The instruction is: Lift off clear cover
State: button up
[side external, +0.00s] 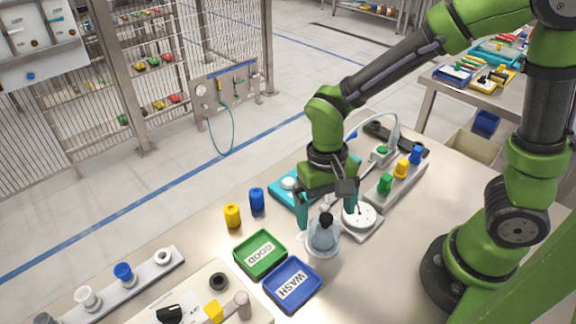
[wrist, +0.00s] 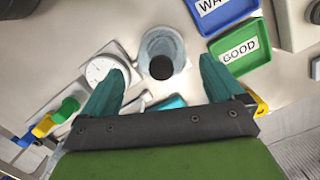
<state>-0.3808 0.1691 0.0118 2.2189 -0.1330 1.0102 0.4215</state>
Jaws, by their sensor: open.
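The clear cover (side external: 322,240) is a see-through, bluish dome with a black knob (side external: 326,219) on top. It stands upright on the bench, beside the white round dial (side external: 360,216). In the wrist view the cover (wrist: 150,42) lies just beyond the fingertips, and its knob (wrist: 161,67) sits between the two fingers in the picture. My gripper (side external: 328,212) points down with its teal fingers spread. It is open and empty, close to the knob; the wrist view also shows my gripper (wrist: 163,72). What is under the cover is not clear.
A green GOOD tray (side external: 242,268) and a blue WASH tray (side external: 312,298) lie in front of the cover. Yellow (side external: 232,216) and blue (side external: 257,200) cylinders stand left. A teal tray (side external: 277,193) is behind my gripper. A rail with green, yellow and blue pieces (side external: 401,168) lies right.

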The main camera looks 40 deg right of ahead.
aim_at(325, 228)
jog(key=f, duration=0.5)
jog(key=shift+s+a, duration=0.2)
jog(key=shift+s, duration=0.1)
jog(key=shift+c, duration=0.4)
jog(key=c, duration=1)
